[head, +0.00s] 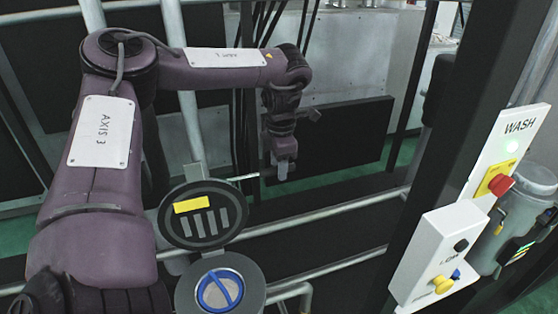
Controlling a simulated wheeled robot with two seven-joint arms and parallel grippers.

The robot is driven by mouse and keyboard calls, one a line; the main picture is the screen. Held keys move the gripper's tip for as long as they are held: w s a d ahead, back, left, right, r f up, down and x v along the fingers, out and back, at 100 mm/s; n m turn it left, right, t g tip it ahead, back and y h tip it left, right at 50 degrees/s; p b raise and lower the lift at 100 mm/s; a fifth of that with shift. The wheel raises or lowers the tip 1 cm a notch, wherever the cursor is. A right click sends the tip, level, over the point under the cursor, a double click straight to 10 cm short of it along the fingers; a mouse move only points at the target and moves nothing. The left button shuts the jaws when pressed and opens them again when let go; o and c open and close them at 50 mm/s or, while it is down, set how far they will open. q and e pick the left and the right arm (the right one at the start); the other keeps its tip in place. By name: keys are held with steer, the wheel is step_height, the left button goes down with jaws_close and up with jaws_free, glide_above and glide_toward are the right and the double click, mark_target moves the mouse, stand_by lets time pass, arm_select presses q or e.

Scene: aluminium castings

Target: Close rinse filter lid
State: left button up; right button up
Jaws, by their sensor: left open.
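The rinse filter lid (182,231) is a round dark disc with a yellow label and several grey slots. It stands open, tilted up behind the round grey filter housing (257,291). A blue ring with a blue bar across it shows in the housing's top. My left arm comes in from the left and reaches over the lid. My left gripper (283,172) is open and points down, to the right of the lid and slightly above it in the picture. It looks apart from the lid, though depth is hard to judge. My right gripper is not in view.
Metal rails (350,206) run behind and to the right of the housing. A dark post stands at right, with a white WASH panel (512,150) carrying a red button (501,185) and a white box (437,250) with a yellow knob. A grey canister (520,215) stands behind the panel.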

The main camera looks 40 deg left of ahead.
arm_select(q)
steer(key=shift+s+d, duration=0.1)
steer(key=shift+c, duration=0.7)
jaws_close()
